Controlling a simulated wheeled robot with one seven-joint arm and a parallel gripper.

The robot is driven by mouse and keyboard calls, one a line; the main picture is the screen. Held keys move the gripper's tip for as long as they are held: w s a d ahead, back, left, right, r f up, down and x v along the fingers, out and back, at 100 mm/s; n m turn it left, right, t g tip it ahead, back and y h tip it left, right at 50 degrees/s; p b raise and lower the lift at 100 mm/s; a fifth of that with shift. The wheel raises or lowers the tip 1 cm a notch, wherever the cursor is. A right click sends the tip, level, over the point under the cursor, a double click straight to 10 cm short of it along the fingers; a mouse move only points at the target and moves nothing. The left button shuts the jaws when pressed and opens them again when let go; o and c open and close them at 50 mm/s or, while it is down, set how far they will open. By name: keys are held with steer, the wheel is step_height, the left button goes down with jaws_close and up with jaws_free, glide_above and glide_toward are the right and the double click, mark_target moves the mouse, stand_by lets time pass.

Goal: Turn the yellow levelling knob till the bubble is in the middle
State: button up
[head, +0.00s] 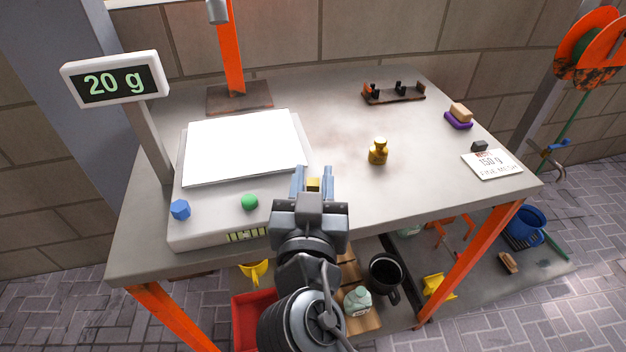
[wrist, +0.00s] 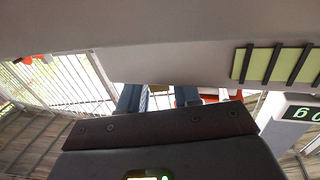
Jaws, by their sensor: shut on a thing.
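The scale (head: 215,215) stands at the left of the bench with a white pan on top. The yellow levelling knob (head: 313,184) shows between the fingers at the scale's front right corner. My gripper (head: 314,177) is shut on it. The level vial (head: 246,235) is on the scale's front edge. In the wrist view the vial (wrist: 275,65) is pale green with dark bars; I cannot make out the bubble.
A blue knob (head: 180,209) and a green knob (head: 249,201) sit on the scale. Its display (head: 113,82) reads 20 g. A brass weight (head: 378,151) stands right of the scale, with clear bench around it. A dark rack (head: 393,94) lies at the back.

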mark_target(312, 190)
steer(key=o, duration=0.9)
steer(key=shift+s, duration=0.1)
steer(key=s+b, duration=0.1)
steer(key=s, duration=0.5)
steer(key=shift+s+a+f, duration=0.1)
steer(key=shift+s+a, duration=0.05)
steer(key=shift+s, duration=0.7)
